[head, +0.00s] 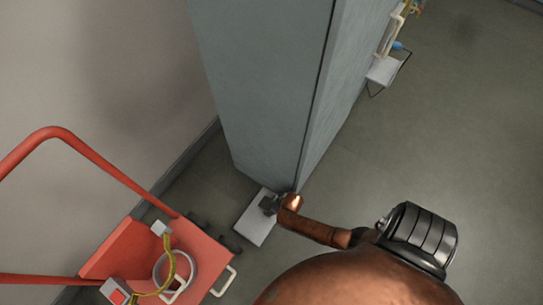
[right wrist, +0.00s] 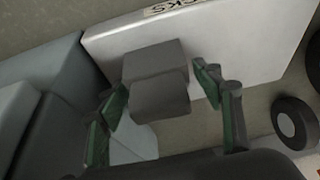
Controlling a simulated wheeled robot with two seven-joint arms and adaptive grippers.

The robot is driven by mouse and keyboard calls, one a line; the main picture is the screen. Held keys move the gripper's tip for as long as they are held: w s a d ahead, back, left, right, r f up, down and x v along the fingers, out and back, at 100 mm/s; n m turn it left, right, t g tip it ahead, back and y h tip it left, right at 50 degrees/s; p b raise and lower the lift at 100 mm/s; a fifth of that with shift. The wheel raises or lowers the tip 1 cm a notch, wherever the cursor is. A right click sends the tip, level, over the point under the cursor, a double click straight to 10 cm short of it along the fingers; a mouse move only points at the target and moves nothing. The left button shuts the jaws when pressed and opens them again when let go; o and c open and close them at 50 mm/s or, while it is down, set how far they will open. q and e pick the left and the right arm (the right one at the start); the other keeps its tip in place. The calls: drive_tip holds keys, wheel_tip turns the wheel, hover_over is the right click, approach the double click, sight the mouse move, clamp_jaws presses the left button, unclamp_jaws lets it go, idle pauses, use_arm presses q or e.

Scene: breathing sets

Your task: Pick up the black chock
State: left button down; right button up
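The black chock (right wrist: 155,82) shows dark grey between the fingers of my right gripper (right wrist: 161,85) in the right wrist view. The gripper is open around it, with one green-padded finger on each side. A gap shows on the right side; the left pad looks very near the chock, and I cannot tell if it touches. A white tray or plate (right wrist: 240,35) with a partly cut-off label lies beneath. In the head view the right gripper (head: 269,205) is a small dark shape over the white plate (head: 252,232), and the chock cannot be told apart. My left gripper is not in view.
A tall grey cabinet (head: 265,80) stands right behind the plate. A red cart (head: 130,250) with a hose and rails stands to the left; a dark wheel (right wrist: 295,122) is near the right finger. Floor at right is clear.

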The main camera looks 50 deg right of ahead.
drive_tip(key=c, duration=1.2)
drive_tip(key=shift+c, duration=0.2)
drive_tip(key=shift+r, duration=0.1)
